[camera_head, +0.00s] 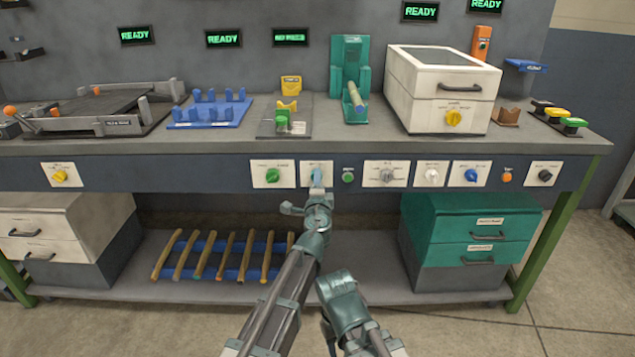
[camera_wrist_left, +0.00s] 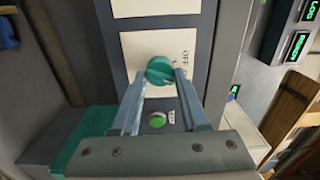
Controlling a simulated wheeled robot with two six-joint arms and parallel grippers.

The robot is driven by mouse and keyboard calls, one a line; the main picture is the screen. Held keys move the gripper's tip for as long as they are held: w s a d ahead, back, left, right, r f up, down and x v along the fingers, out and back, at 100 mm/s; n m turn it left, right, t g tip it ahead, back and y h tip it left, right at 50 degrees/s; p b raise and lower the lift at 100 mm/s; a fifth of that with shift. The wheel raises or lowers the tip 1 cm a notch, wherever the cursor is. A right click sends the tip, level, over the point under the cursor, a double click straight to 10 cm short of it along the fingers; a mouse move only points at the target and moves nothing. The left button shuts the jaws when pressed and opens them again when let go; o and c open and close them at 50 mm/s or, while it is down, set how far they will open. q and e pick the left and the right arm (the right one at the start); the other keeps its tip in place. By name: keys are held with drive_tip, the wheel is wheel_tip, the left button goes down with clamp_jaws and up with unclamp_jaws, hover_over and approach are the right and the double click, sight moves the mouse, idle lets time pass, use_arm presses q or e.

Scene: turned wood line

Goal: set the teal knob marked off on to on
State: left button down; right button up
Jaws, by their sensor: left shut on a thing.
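The teal knob (camera_wrist_left: 161,69) sits on a white plate (camera_wrist_left: 180,45) with dark lettering, partly readable as OFF, beside it. My left gripper (camera_wrist_left: 162,74) is shut on the knob, one finger on each side of it. In the head view my left gripper (camera_head: 317,179) reaches the plate on the bench's front panel and hides most of the knob there. I cannot make out which mark the knob points to.
A green button (camera_head: 348,177) is close to the right of the held knob, and a green knob (camera_head: 272,175) is to its left. A grey knob (camera_head: 386,175) and other controls line the panel (camera_head: 200,174). Wooden spindles (camera_head: 206,257) lie on the shelf below.

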use_arm(q)
drive_tip(key=shift+c, duration=2.1)
unclamp_jaws()
drive_tip(key=shift+s, duration=0.15)
